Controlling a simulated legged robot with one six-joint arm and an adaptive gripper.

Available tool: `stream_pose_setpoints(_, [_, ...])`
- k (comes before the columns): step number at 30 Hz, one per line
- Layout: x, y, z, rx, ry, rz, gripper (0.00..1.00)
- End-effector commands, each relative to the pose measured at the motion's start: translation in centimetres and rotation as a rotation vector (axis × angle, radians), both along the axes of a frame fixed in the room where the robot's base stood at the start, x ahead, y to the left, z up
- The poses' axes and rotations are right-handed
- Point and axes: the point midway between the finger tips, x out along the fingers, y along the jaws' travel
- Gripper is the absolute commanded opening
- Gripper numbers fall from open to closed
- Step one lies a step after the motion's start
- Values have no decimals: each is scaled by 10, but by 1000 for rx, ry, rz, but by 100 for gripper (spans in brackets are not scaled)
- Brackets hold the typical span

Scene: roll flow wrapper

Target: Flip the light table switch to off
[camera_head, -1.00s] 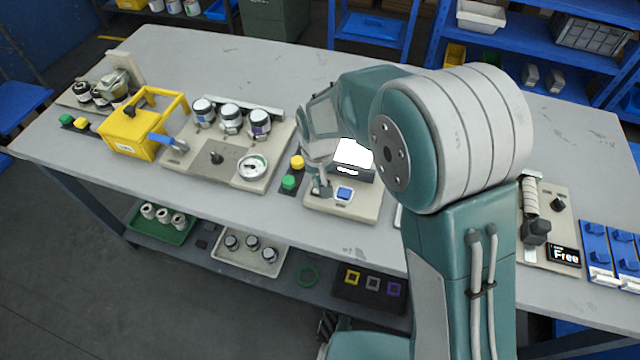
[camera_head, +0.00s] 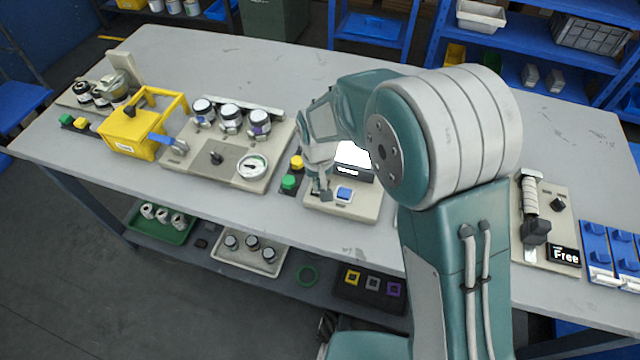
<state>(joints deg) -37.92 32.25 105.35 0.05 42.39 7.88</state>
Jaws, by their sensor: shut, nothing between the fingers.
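The light table is a beige base plate (camera_head: 366,211) with a lit white panel (camera_head: 351,156) on a dark box (camera_head: 357,172), partly hidden behind my arm. A blue square switch (camera_head: 344,194) in a pale frame sits on the front of the plate. My gripper (camera_head: 324,197) points down just left of the blue switch, low over the plate. It is shut and empty. I cannot tell whether its tips touch the switch frame. The panel glows bright white.
A green button (camera_head: 289,182) and a yellow button (camera_head: 297,162) stand just left of the plate. Farther left are a gauge panel (camera_head: 178,155) and a yellow box (camera_head: 127,131). A lever panel (camera_head: 560,205) stands on the right. The back of the table (camera_head: 290,65) is clear.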

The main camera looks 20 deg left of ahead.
Motion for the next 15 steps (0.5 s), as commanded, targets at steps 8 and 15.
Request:
stream_pose_setpoints(8, [0, 0, -4, 0, 0, 0, 0])
stream_pose_setpoints(15, [0, 0, -1, 1, -1, 0, 0])
